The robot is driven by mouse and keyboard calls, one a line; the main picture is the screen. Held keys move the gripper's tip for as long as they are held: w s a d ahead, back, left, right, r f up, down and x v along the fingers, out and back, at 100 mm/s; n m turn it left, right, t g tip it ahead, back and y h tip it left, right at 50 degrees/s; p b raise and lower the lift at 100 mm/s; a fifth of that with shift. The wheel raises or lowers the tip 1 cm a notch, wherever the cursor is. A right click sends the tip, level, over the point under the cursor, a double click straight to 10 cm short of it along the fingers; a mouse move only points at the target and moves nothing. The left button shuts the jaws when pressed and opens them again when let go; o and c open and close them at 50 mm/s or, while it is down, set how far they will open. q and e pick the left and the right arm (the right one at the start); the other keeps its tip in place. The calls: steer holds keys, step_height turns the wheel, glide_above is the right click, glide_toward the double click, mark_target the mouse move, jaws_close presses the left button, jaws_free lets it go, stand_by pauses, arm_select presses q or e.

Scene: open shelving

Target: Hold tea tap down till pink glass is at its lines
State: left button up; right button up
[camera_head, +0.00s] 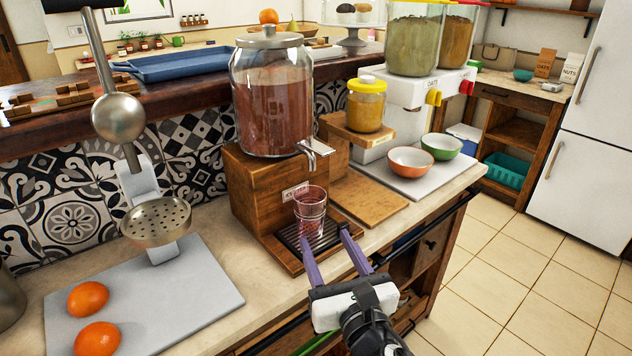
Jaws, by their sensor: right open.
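A large glass tea dispenser (270,105) with brownish-red tea stands on a wooden stand (255,190). Its metal tap (311,153) sticks out at the lower right of the jar. The pink glass (310,208) stands upright on the dark drip tray (290,238) below the tap. It looks empty, and its lines are too small to read. My right gripper (325,245) is open, with its two purple fingers reaching toward the base of the glass from the front. One finger is on each side of the glass's lower part; I cannot tell whether they touch it. My left gripper is not in view.
A wooden board (368,199) lies right of the stand. An orange bowl (410,161) and a green bowl (441,146) sit on a white tray. A yellow-lidded jar (366,103) stands behind. A grey board (200,292) with two oranges (88,299) lies at left.

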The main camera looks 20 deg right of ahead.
steer(key=shift+w+d+r+m, duration=0.15)
steer(key=shift+d+r+m, duration=0.1)
steer(key=shift+r+m, duration=0.15)
steer(key=c, duration=0.3)
steer(key=d+r+m, duration=0.1)
steer(key=m, duration=0.1)
steer(key=w+d+r+m+y, duration=0.1)
steer(key=r+m, duration=0.1)
steer(key=w+d+r+m, duration=0.1)
steer(key=d+r+m, duration=0.1)
steer(key=m, duration=0.1)
steer(key=shift+r+y+p, duration=0.2)
steer(key=shift+y+p, duration=0.1)
jaws_close()
steer(key=s+d+r+m+g+y+p, duration=0.1)
steer(key=s+r+m+g+y, duration=0.1)
steer(key=r+m, duration=0.7)
steer(key=s+d+r+m+g+y, duration=0.1)
steer(key=s+r+m+y, duration=0.1)
steer(key=r+m, duration=0.6)
steer(key=shift+s+r+m+g+y+p, duration=0.35)
steer(key=shift+s+m, duration=0.55)
steer(key=shift+m, duration=2.4)
